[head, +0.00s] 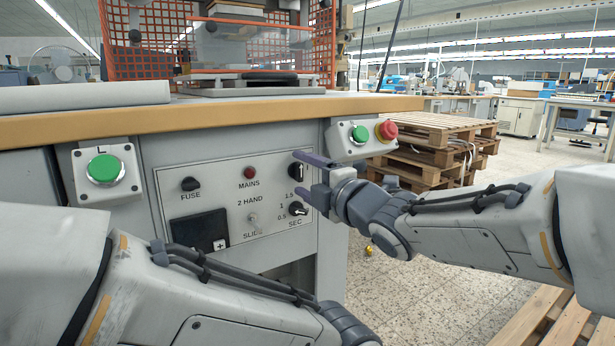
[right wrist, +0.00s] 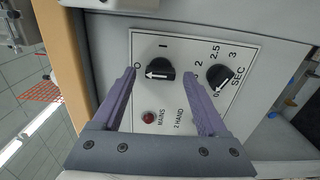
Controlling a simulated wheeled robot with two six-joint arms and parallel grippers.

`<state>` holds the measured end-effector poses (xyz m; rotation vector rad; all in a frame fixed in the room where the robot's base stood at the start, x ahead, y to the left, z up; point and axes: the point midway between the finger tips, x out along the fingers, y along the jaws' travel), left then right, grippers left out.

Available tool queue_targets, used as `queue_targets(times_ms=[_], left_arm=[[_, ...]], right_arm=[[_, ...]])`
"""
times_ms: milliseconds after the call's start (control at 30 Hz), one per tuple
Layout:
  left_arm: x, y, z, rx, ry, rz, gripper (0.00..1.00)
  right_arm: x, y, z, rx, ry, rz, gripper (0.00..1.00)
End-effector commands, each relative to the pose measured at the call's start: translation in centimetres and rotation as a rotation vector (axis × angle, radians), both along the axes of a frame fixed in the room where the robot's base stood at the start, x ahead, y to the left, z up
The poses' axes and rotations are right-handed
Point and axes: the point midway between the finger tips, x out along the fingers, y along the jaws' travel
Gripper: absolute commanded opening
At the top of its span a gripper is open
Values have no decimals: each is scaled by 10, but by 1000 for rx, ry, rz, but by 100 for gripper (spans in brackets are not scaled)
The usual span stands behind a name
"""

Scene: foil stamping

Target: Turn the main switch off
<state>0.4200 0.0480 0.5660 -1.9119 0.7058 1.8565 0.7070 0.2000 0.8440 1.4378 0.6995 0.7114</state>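The main switch is a black rotary knob (head: 296,173) at the upper right of the grey control panel (head: 226,178). In the right wrist view the knob (right wrist: 160,70) has a white arrow pointing left, with an "I" mark above it. My right gripper (head: 303,175) is open in front of the panel, one finger above the knob and one below. In the right wrist view the knob shows between the spread fingertips (right wrist: 161,78); contact cannot be made out. My left arm crosses the bottom of the head view; its gripper is out of frame.
A red MAINS lamp (head: 250,172), a FUSE knob (head: 190,184), a small toggle (head: 254,218) and the SEC dial (head: 298,209) share the panel. A green button (head: 104,169) is at left. Another green button (head: 360,134) and a red one (head: 387,130) are above right.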

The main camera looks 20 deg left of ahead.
Motion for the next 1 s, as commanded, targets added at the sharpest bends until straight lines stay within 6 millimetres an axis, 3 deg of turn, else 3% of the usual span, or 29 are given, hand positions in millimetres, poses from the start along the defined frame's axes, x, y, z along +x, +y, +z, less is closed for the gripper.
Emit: queue_targets(times_ms=[367, 800, 1000], left_arm=[[0, 0, 1, 0, 0, 0, 50], [0, 0, 18, 0, 0, 0, 50], [0, 0, 22, 0, 0, 0, 50]], right_arm=[[-3, -3, 0, 1, 1, 1, 78], [-51, -65, 2, 0, 1, -1, 78], [-63, -80, 1, 1, 1, 0, 78]])
